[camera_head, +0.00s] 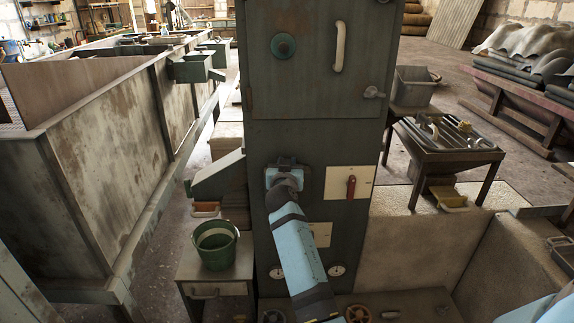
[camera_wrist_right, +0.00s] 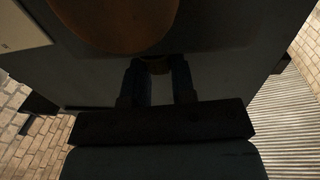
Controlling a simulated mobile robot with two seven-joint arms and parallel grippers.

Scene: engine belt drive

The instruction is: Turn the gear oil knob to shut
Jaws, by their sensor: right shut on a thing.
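A dark green cabinet (camera_head: 312,120) stands in the middle of the head view. My right gripper (camera_head: 287,166) is against its front, left of a cream plate (camera_head: 362,175) with a red handle (camera_head: 351,187). In the right wrist view my right gripper (camera_wrist_right: 158,70) has a finger on each side of a small brownish part, which I take to be the gear oil knob (camera_wrist_right: 157,64). It is dim and mostly hidden. The gripper hides it in the head view. A large brown rounded thing (camera_wrist_right: 120,22) fills the top of the wrist view. My left gripper is not in view.
A second cream plate (camera_head: 321,234) and two gauges (camera_head: 337,270) are lower on the cabinet. A green bucket (camera_head: 215,245) stands on a small table (camera_head: 193,272) to the left. Handwheels (camera_head: 358,314) are at the bottom. A tool table (camera_head: 447,153) stands to the right.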

